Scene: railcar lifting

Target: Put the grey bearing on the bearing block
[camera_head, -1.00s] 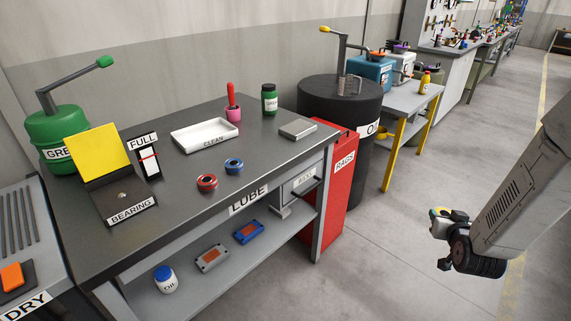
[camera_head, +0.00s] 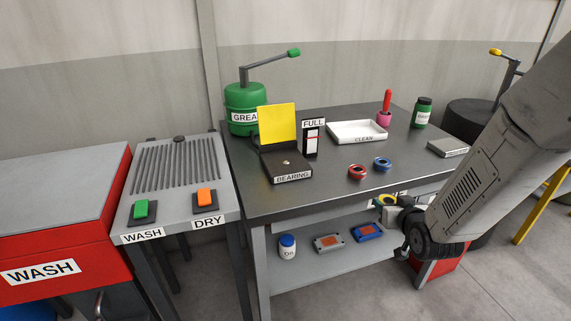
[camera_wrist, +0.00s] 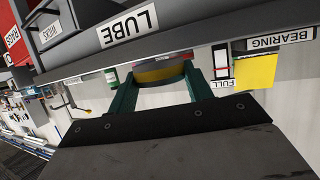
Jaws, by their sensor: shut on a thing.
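The bearing block (camera_head: 272,166) is a dark block with a BEARING label and a raised yellow panel, on the workbench's left part. In the head view my gripper (camera_head: 390,204) is by the bench's front edge, to the right of and lower than the block. The held bearing (camera_head: 386,199) is small there and partly hidden by the wrist.
Red (camera_head: 357,172) and blue (camera_head: 382,163) rings lie on the bench (camera_head: 330,200) between block and gripper. A FULL gauge (camera_head: 311,140) stands right of the block, a green grease drum (camera_head: 243,106) behind it. A CLEAN tray (camera_head: 357,132) is farther right. The lower shelf holds parts.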

